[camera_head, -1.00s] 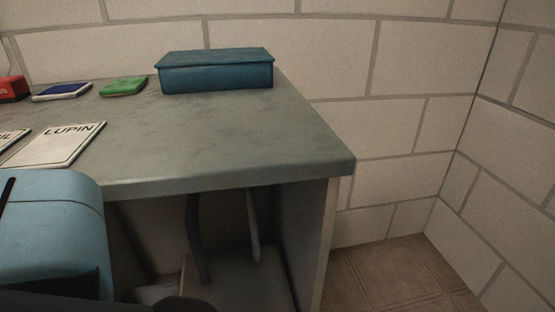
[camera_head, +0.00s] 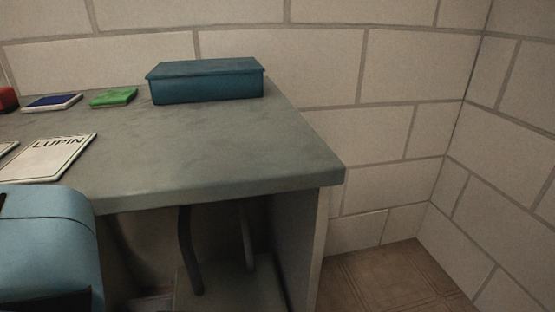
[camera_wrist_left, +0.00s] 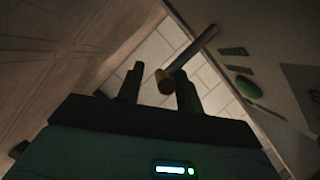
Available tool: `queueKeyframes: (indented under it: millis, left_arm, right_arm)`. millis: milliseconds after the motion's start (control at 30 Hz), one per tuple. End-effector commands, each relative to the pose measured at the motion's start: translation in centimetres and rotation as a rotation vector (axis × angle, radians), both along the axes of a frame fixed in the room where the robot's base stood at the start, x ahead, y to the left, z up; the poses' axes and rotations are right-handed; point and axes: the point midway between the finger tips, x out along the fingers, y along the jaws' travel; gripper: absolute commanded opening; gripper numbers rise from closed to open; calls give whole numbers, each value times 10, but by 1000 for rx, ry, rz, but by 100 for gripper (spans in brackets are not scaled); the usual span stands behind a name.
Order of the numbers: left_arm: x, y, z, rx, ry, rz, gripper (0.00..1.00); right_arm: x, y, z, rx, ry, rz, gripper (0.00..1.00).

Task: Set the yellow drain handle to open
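In the left wrist view, a grey bar (camera_wrist_left: 193,50) with a dull yellow-brown rounded end (camera_wrist_left: 165,81) comes in from the upper right; it looks like the drain handle. The two dark fingers of my left gripper (camera_wrist_left: 159,78) stand apart, with the rounded end between them, nearer the right finger. I cannot tell whether they touch it. The handle and my left fingers do not show in the head view. My right gripper is in neither view.
The grey bench (camera_head: 220,150) carries a teal box (camera_head: 206,82), a green block (camera_head: 113,97), a blue pad (camera_head: 52,102) and a LUPIN card (camera_head: 50,157). A dark pipe (camera_head: 188,250) hangs below. The wrist view shows a green oval (camera_wrist_left: 243,88) on a pale panel.

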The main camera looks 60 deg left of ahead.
Motion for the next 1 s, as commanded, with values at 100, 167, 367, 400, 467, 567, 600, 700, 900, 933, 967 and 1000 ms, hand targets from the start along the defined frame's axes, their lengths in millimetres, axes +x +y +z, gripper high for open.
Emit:
queueKeyframes:
  millis: [100,167,367,400,467,567,600,700,900,933,967,1000]
  left_arm:
    - [-15,1,3,0,5,0,36]
    - [-24,2,6,0,4,0,36]
    - [-54,3,12,0,3,-1,36]
    - [-59,3,13,0,3,-1,36]
    - [-65,4,14,0,3,-1,36]
    - [-72,4,16,0,2,-1,36]
    - [-73,4,16,0,2,-1,36]
    - [-74,4,16,0,2,-1,36]
    - [-74,4,16,0,2,-1,36]
    - [-74,4,16,0,2,-1,36]
    - [-74,4,16,0,2,-1,36]
    - [-74,4,16,0,2,-1,36]
  right_arm:
    - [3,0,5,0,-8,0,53]
    - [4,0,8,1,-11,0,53]
    - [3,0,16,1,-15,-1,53]
    - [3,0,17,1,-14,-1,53]
    - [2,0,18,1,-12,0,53]
    - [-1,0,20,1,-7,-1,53]
    - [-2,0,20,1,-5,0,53]
    - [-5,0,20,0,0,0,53]
    - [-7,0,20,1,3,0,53]
    - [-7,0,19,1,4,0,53]
    - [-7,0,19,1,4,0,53]
    - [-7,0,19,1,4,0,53]
